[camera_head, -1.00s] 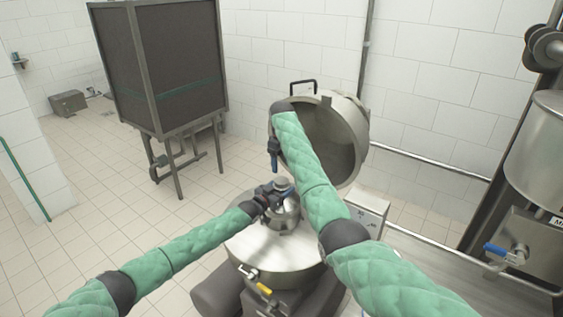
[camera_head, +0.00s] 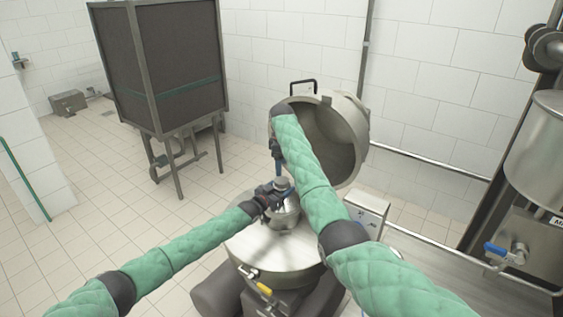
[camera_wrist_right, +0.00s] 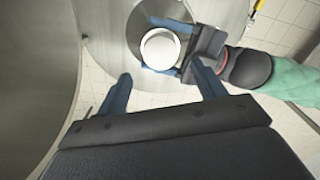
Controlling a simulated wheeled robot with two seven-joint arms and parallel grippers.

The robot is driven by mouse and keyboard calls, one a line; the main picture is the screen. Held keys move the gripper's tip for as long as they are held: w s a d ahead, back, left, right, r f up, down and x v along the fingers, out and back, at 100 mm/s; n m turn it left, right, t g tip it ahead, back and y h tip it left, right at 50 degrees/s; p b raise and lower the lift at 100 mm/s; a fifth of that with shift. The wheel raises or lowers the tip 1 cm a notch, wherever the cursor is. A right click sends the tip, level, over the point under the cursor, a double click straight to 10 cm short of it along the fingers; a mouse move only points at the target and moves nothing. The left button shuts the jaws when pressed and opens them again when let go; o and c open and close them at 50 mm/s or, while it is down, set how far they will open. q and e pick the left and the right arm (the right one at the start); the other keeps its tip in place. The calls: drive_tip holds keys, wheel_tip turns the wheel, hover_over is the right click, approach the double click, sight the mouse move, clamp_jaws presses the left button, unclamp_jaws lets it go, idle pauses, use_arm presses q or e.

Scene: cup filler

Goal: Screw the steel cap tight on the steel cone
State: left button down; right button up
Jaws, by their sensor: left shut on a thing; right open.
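The steel cone (camera_head: 284,216) stands on the flat top of a round steel vessel. The steel cap (camera_head: 282,184) sits on top of the cone; it shows as a pale disc in the right wrist view (camera_wrist_right: 160,48). How tightly it sits cannot be seen. My left gripper (camera_head: 275,193) comes in from the left and is shut on the cone just below the cap, its blue fingers on opposite sides. My right gripper (camera_head: 278,169) is above the cap, pointing down; its open, empty blue fingers (camera_wrist_right: 163,90) are apart from the cap.
The round steel vessel (camera_head: 248,245) has a yellow-handled valve (camera_head: 264,288) at its front. Its large open lid (camera_head: 345,110) stands tilted up close behind my right arm. A white box (camera_head: 368,212) is at the right.

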sight(281, 180)
drive_tip(key=shift+f, duration=3.55)
drive_tip(key=c, duration=0.9)
drive_tip(key=m, duration=0.5)
drive_tip(key=shift+m, duration=0.3)
drive_tip(key=shift+c, duration=0.5)
drive_tip(key=m, duration=0.4)
drive_tip(key=shift+m, duration=0.3)
drive_tip(key=m, duration=0.8)
drive_tip(key=shift+m, duration=0.3)
drive_tip(key=o, duration=1.1)
